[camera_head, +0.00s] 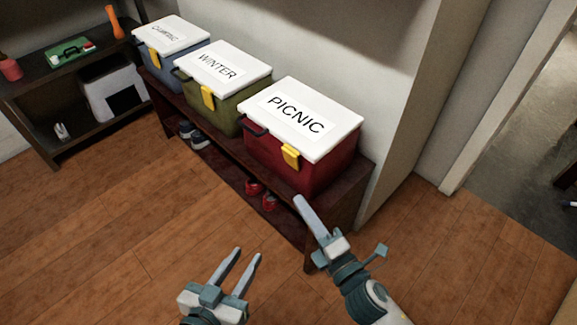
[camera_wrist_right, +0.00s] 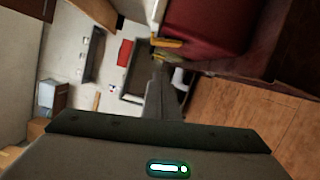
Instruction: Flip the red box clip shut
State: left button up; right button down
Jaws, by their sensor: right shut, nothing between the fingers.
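The red box (camera_head: 290,160) has a white lid (camera_head: 310,112) marked PICNIC and sits on the right end of the low dark bench. Its yellow clip (camera_head: 291,155) is at the lid's front edge. In the right wrist view the clip (camera_wrist_right: 168,43) appears to stick out from the red wall (camera_wrist_right: 210,28). My right gripper (camera_head: 299,199) is shut and empty, below and in front of the box, apart from the clip. Its fingers show in the right wrist view (camera_wrist_right: 158,72). My left gripper (camera_head: 248,252) is open and empty over the floor.
A green box (camera_head: 215,110) marked WINTER and a blue box (camera_head: 172,73) stand left along the bench (camera_head: 352,185). Red shoes (camera_head: 262,194) sit on its lower shelf. A wall corner (camera_head: 400,150) rises right of the bench. The wooden floor (camera_head: 130,240) in front is clear.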

aim_at(291, 159)
pick_arm(q)
jog(key=shift+d+r, duration=0.1)
jog(key=shift+r, duration=0.15)
pick_arm(e)
jog(key=shift+s+a+r+n+y, duration=0.1)
jog(key=shift+s+a+n+y, duration=0.2)
jog(key=shift+a+n, duration=0.25)
jog(key=shift+w, duration=0.15)
pick_arm(q)
jog(key=shift+w+d+r+t, duration=0.2)
jog(key=shift+r+t, duration=0.2)
jog(key=shift+r, duration=0.15)
pick_arm(e)
jog(key=w+a+r, duration=0.1)
jog(key=w+a, duration=0.1)
jog(key=w, duration=0.9)
jog(key=shift+a+r, duration=0.2)
jog(key=shift+a, duration=0.05)
